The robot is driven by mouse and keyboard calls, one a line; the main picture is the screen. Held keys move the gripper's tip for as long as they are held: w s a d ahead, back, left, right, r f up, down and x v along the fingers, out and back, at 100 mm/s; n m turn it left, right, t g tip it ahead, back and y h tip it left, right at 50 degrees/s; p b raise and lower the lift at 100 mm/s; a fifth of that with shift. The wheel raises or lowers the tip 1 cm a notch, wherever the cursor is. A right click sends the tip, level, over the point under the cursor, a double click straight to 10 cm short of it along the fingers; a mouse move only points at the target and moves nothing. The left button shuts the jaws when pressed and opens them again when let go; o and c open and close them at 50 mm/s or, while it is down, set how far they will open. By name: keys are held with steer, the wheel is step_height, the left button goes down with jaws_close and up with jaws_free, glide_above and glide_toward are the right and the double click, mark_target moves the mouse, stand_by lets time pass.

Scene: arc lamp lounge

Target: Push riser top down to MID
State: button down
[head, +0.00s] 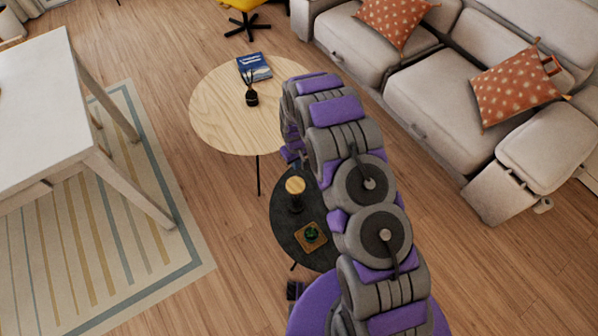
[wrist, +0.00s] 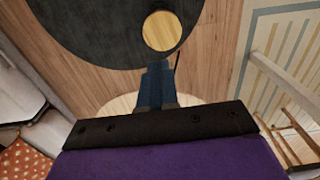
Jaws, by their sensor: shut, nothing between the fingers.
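The riser top (head: 295,185) is a small round light-wood disc on a short black body (head: 295,204). It stands on the dark round side table (head: 284,228). The riser top also shows in the wrist view (wrist: 162,31), at the upper middle. My gripper (wrist: 157,67) is shut and empty, with its dark blue fingers together. In the wrist picture the fingertips lie just below the disc, with a gap between them; I cannot tell the height between them. In the head view my arm mostly hides the gripper. No MID mark is readable.
Behind is a larger light-wood table (head: 215,105) with a blue book (head: 255,66) and a black diffuser (head: 251,96). A sofa (head: 430,95) stands right, a white table (head: 40,110) left.

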glide_above(295, 184)
step_height(295, 184, down, 6)
steer(key=f, duration=0.1)
steer(key=f+b, duration=0.1)
steer(key=f, duration=0.2)
steer(key=f+b, duration=0.1)
steer(key=f, duration=0.1)
steer(key=shift+d+f, duration=0.2)
steer(key=shift+f, duration=0.2)
steer(key=shift+a+f, duration=0.15)
steer(key=shift+f, duration=0.3)
steer(key=shift+a+f, duration=0.1)
steer(key=shift+a, duration=0.1)
steer(key=shift+d, duration=0.15)
steer(key=shift+s+d+f, duration=0.1)
steer(key=shift+f, duration=1.95)
steer(key=shift+r, duration=0.15)
